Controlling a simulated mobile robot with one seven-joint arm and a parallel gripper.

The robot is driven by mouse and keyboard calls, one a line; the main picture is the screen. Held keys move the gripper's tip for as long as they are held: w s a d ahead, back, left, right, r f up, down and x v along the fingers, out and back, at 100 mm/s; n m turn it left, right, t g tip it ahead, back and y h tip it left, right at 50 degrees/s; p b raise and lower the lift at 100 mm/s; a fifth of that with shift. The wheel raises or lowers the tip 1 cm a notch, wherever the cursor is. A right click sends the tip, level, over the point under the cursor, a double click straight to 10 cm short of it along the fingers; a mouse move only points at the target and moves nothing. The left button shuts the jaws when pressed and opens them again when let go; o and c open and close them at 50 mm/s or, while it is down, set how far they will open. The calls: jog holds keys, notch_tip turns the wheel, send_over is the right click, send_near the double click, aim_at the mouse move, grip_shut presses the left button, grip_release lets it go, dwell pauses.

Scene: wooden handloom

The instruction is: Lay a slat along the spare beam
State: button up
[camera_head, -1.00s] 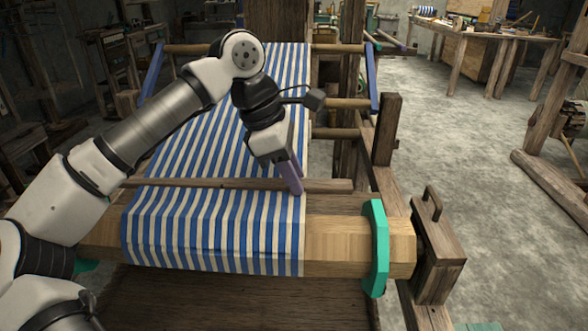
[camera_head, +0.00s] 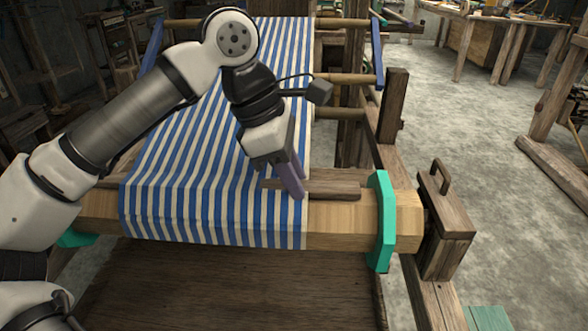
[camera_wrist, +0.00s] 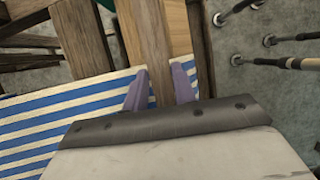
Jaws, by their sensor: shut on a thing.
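My gripper (camera_head: 291,182), with its two purple fingers, is shut on a brown wooden slat (camera_head: 335,190). The slat lies crosswise along the upper back side of a pale, many-sided beam (camera_head: 345,222), over the right edge of the striped cloth. I cannot tell whether it touches the beam. Its right end reaches nearly to the teal flange (camera_head: 381,222); the fingers cover part of it. In the wrist view, wood (camera_wrist: 142,35) runs up from between the fingers (camera_wrist: 158,92). Blue-and-white striped cloth (camera_head: 210,215) wraps the beam's left and middle.
A wooden block with a handle (camera_head: 443,220) stands at the beam's right end. A dark upright post (camera_head: 392,115) rises behind it. A dark board (camera_head: 230,285) lies in front, below the beam. Open concrete floor (camera_head: 465,130) is on the right.

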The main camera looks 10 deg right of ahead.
jog(key=o, duration=1.1)
